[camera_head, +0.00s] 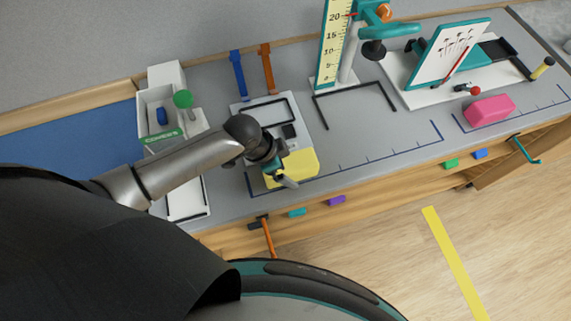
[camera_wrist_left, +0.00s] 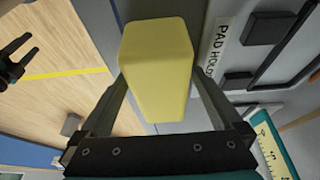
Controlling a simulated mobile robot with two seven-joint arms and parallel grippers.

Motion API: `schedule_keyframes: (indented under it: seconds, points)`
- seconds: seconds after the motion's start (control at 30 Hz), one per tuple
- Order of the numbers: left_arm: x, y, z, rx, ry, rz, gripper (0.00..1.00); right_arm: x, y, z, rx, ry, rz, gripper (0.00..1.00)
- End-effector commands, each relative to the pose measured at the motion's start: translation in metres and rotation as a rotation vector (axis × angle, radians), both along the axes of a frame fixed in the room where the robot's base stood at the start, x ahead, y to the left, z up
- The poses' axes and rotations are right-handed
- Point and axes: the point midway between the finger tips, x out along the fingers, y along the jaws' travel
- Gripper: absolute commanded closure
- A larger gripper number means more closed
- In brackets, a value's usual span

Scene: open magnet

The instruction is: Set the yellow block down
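The yellow block (camera_head: 298,163) is at the front of the grey worktop, below my left gripper (camera_head: 284,178). In the left wrist view the yellow block (camera_wrist_left: 158,65) lies between the two fingers of my left gripper (camera_wrist_left: 158,85), which press against its sides. Whether its underside touches the worktop is hard to tell. A light pad holder plate with dark parts (camera_head: 272,112) lies just behind it. A dark two-pronged gripper, seemingly my right one (camera_wrist_left: 20,58), shows at the left edge of the left wrist view with its fingers apart. It is not seen in the head view.
A pink block (camera_head: 489,110) sits on the worktop at right. A scale stand (camera_head: 334,45) and a tilted white board (camera_head: 447,55) stand behind. A white bin with a green knob (camera_head: 172,105) is at left. Drawers with coloured handles (camera_head: 337,201) line the front. Worktop right of the yellow block is clear.

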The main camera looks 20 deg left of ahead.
Motion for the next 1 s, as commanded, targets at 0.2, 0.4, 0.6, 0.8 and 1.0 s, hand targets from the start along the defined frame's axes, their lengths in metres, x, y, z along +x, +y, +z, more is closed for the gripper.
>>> schedule_keyframes:
  seconds: [0.2,0.4,0.6,0.8,1.0]
  points:
    - [0.0,0.0,0.001,0.0,0.0,0.0,0.0,0.0,0.001,0.001,0.001,-0.001,0.0,0.45]
    - [-0.003,0.005,0.017,0.001,-0.001,0.0,0.0,0.0,0.002,0.005,0.003,0.0,0.0,0.45]
    - [-0.01,0.017,0.051,0.002,-0.003,-0.001,0.0,0.0,0.002,0.011,0.003,0.0,0.0,0.45]
    - [-0.018,0.028,0.085,0.001,-0.001,-0.001,0.0,0.0,0.002,0.016,0.003,0.0,0.0,0.45]
    - [-0.024,0.036,0.107,0.0,0.0,0.001,0.0,0.0,0.002,0.018,0.003,0.001,0.0,0.45]
